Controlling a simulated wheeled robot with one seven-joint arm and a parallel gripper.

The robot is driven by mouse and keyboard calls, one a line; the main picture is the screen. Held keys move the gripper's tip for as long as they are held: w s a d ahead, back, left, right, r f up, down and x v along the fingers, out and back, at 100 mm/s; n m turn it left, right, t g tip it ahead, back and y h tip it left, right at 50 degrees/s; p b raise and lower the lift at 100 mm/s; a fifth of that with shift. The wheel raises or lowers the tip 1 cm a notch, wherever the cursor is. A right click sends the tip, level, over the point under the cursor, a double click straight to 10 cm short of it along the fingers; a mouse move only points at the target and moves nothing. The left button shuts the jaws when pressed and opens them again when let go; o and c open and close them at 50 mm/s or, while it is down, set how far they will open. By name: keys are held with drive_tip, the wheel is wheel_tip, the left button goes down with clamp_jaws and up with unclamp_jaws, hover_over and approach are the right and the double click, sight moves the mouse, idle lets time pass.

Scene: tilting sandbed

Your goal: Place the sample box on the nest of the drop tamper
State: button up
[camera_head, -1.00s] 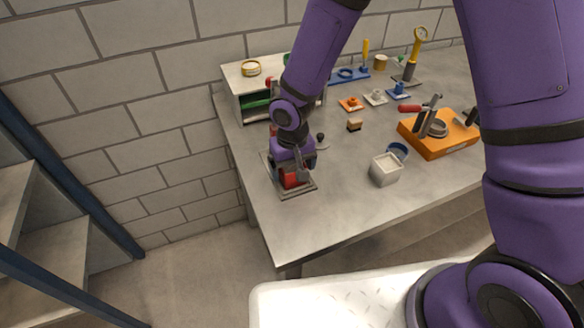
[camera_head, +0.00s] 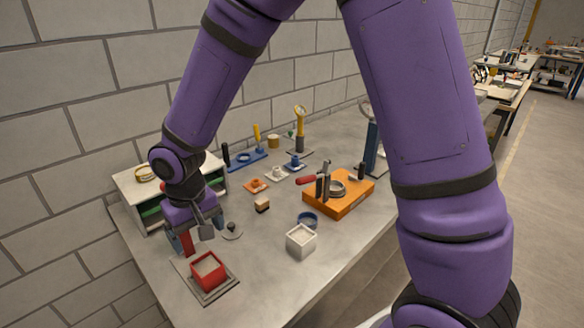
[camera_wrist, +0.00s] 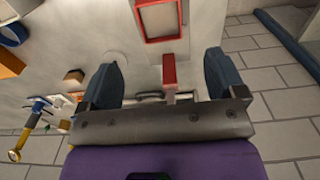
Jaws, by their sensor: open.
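The sample box appears to be the red open box (camera_head: 208,272), filled with pale material. It sits upright on a flat grey plate (camera_head: 233,290) at the table's near left corner; this looks like the drop tamper's nest. In the wrist view the red box (camera_wrist: 160,39) shows from above, beyond the fingertips. My gripper (camera_head: 195,234) is open behind the box, apart from its walls. A red upright bar (camera_head: 187,243) stands between the open fingers and also shows in the wrist view (camera_wrist: 169,72). I cannot tell whether it belongs to the box or the tamper.
A white sand-filled box (camera_head: 300,241) and a blue ring (camera_head: 307,219) stand to the right. An orange fixture (camera_head: 341,203) with a red-handled clamp lies beyond. A white shelf unit (camera_head: 140,196) stands close behind my gripper. The table's front middle is clear.

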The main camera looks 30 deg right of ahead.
drive_tip(key=s+d+r+m+t, duration=0.1)
drive_tip(key=s+d+r, duration=0.1)
drive_tip(key=d+r, duration=0.55)
drive_tip(key=s+d+r+m+t, duration=0.1)
drive_tip(key=s+d+r+t, duration=0.15)
drive_tip(key=d+r, duration=0.55)
drive_tip(key=s+d+r+t, duration=0.1)
drive_tip(key=s+d+r, duration=0.3)
drive_tip(key=s, duration=0.3)
drive_tip(key=s+d+r+m, duration=0.1)
drive_tip(key=s+d+r, duration=0.3)
drive_tip(key=s, duration=0.3)
drive_tip(key=shift+d+r+t, duration=0.35)
drive_tip(key=shift+d+r, duration=0.05)
drive_tip(key=shift+d, duration=0.15)
